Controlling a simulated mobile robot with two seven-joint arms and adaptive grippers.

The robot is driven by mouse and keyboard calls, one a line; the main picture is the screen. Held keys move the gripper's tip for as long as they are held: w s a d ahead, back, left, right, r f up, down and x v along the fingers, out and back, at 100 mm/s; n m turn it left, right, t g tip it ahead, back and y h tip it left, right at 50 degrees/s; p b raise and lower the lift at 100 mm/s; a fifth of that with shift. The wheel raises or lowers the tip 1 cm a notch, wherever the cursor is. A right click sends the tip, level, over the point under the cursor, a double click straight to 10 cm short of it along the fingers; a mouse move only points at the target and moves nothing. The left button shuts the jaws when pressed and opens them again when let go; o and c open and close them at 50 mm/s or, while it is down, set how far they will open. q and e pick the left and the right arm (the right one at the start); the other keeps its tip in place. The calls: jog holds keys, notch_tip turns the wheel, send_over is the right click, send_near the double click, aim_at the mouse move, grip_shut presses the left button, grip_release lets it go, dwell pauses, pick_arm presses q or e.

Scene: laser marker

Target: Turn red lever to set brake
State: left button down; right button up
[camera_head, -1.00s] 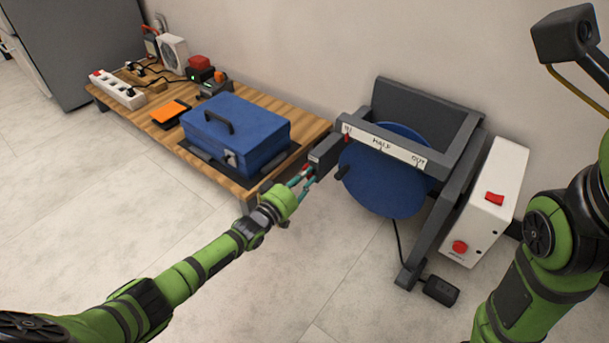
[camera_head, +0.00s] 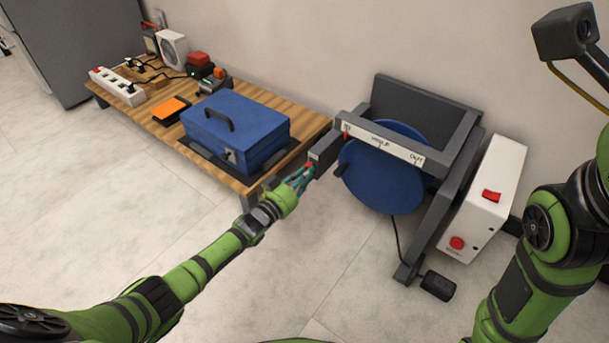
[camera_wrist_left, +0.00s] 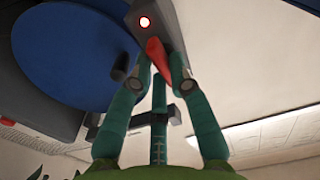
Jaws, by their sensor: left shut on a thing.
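The red lever (camera_wrist_left: 157,57) sticks out from the end of a dark grey block (camera_head: 325,152) at the left side of the blue disc machine. In the wrist view it lies between the teal fingers of my left gripper (camera_wrist_left: 163,62). In the head view only a small red bit of the lever (camera_head: 309,166) shows at the fingertips. My left gripper (camera_head: 304,174) is shut on the lever, and the fingers partly hide it. My right arm stands at the right edge, with its gripper out of view.
The blue disc (camera_head: 385,170) sits in a grey frame behind a white marked scale (camera_head: 385,145). A white box (camera_head: 485,205) with red switches stands to the right. A low wooden table (camera_head: 140,112) with a blue case (camera_head: 235,130) stands left.

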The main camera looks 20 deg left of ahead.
dwell(0.3)
pick_arm(q)
jog(key=c, duration=1.1)
grip_release()
jog(key=shift+c, duration=0.2)
jog(key=v, duration=1.2)
jog(key=shift+r, duration=0.15)
